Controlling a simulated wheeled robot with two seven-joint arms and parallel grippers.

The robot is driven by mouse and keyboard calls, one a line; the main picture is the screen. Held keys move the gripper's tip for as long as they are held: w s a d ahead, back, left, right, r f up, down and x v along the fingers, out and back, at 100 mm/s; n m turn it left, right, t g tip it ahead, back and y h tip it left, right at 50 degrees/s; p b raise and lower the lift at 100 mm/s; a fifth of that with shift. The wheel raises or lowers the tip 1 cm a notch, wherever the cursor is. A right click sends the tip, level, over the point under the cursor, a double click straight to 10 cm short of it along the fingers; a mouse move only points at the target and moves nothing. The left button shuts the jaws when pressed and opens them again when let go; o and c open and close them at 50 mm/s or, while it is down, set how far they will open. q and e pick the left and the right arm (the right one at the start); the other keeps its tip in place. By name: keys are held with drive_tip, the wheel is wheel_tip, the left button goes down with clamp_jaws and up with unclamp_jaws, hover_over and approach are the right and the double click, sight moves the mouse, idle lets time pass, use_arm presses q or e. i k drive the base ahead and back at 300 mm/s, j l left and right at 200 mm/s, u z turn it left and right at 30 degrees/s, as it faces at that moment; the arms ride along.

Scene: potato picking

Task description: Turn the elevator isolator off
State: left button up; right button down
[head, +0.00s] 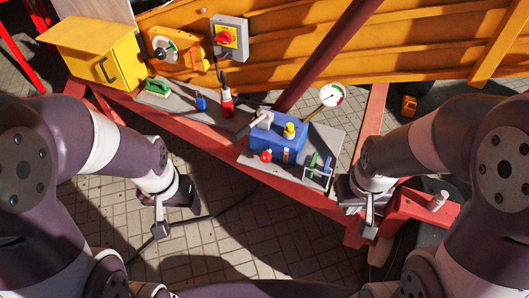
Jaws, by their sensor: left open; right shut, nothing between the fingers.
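A grey box with a red rotary knob on a yellow plate (229,38), which looks like the isolator, is mounted on the orange ribbed panel at the top. The way its knob points is too small to tell. My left gripper (176,200) is open and empty, low over the paved floor, in front of the red frame and well away from the grey box. My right gripper (362,200) is shut and empty near the right end of the red frame, far from the grey box.
A round dial switch (164,49) sits left of the grey box, beside a yellow cabinet (92,55). A dark red post (325,52) crosses right of the box.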

sight(224, 37)
drive_tip(key=i+j+z, duration=0.1)
drive_tip(key=i+j, duration=0.15)
drive_tip(key=i+j+z, duration=0.1)
drive_tip(key=j, duration=0.3)
drive_tip(key=i+j+z, duration=0.1)
drive_tip(key=i+j, duration=0.2)
drive_tip(key=i+j+z, duration=0.1)
drive_tip(key=i+j, duration=0.15)
drive_tip(key=j, duration=0.15)
drive_tip(key=i+j+z, duration=0.1)
drive_tip(key=j, duration=0.25)
drive_tip(key=i+j+z, duration=0.1)
drive_tip(key=i+j, duration=0.2)
drive_tip(key=j, duration=0.1)
